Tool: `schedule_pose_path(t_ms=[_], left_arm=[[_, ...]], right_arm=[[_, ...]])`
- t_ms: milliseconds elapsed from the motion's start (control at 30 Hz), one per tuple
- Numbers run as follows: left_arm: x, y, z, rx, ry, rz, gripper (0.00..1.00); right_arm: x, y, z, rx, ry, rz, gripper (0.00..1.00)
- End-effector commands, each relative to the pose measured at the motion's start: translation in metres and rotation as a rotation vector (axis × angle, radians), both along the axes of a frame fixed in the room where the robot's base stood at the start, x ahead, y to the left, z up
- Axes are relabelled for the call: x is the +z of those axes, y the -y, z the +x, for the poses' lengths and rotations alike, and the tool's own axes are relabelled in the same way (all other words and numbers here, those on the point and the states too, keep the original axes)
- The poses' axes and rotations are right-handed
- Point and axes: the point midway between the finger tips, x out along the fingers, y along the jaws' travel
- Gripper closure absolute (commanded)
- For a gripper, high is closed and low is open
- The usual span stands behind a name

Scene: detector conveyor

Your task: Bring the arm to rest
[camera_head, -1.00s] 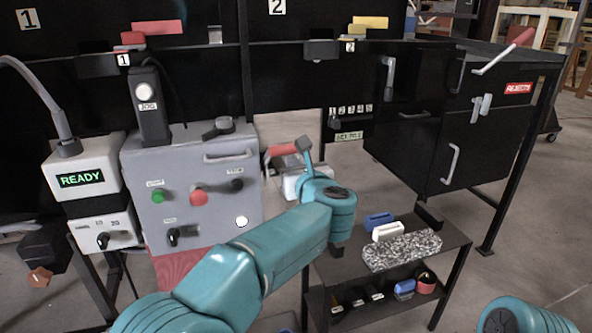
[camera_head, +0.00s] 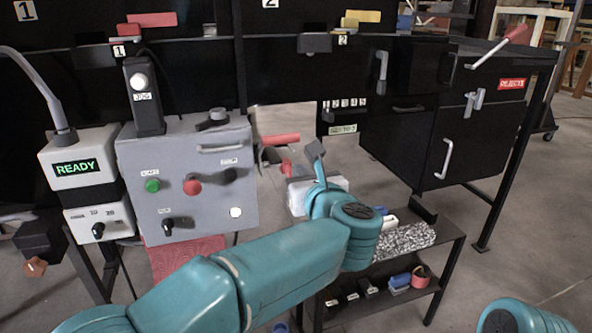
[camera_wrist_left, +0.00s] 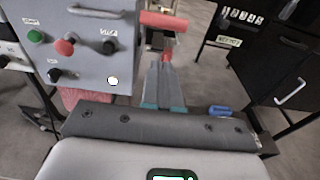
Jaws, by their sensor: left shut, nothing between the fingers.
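My left arm (camera_head: 290,265) is teal and reaches in from the bottom left, ending in front of the low black shelf stand. My left gripper (camera_head: 315,150) points up and away, near a red-handled part (camera_head: 280,139) beyond it. In the left wrist view the gripper's fingers (camera_wrist_left: 167,72) are together with nothing between them. The red bar (camera_wrist_left: 164,21) shows just past their tips there; whether they touch is unclear. A teal part of my right arm (camera_head: 522,317) shows at the bottom right, its gripper out of view.
A grey control box (camera_head: 190,190) with buttons stands left of the arm, beside a READY display (camera_head: 75,168). The shelf stand (camera_head: 448,245) holds a speckled block (camera_head: 405,239) and small items, partly behind my arm. A black cabinet (camera_head: 462,150) is at right.

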Motion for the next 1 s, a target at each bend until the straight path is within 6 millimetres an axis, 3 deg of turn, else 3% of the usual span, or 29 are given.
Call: schedule_pose_path(t_ms=[467, 533, 600, 667, 767, 900, 1000], left_arm=[[0.001, 0.003, -0.01, 0.003, -0.002, 0.0, 1.0], [-0.003, -0.007, -0.005, 0.021, -0.008, 0.0, 1.0], [-0.016, -0.031, 0.007, 0.064, -0.031, 0.005, 1.0], [-0.037, -0.06, 0.021, 0.117, -0.064, 0.015, 1.0], [-0.096, -0.117, 0.037, 0.2, -0.164, 0.076, 1.0], [-0.194, -0.186, 0.041, 0.211, -0.334, 0.256, 1.0], [-0.271, -0.221, 0.028, 0.109, -0.506, 0.451, 1.0]], right_arm=[[0.0, 0.0, 0.0, 0.0, 0.0, 0.0, 1.0], [0.0, 0.0, 0.0, 0.0, 0.0, 0.0, 1.0], [0.0, 0.0, 0.0, 0.0, 0.0, 0.0, 1.0], [0.0, 0.0, 0.0, 0.0, 0.0, 0.0, 1.0], [0.0, 0.0, 0.0, 0.0, 0.0, 0.0, 1.0], [0.0, 0.0, 0.0, 0.0, 0.0, 0.0, 1.0], [0.0, 0.0, 0.0, 0.0, 0.0, 0.0, 1.0]])
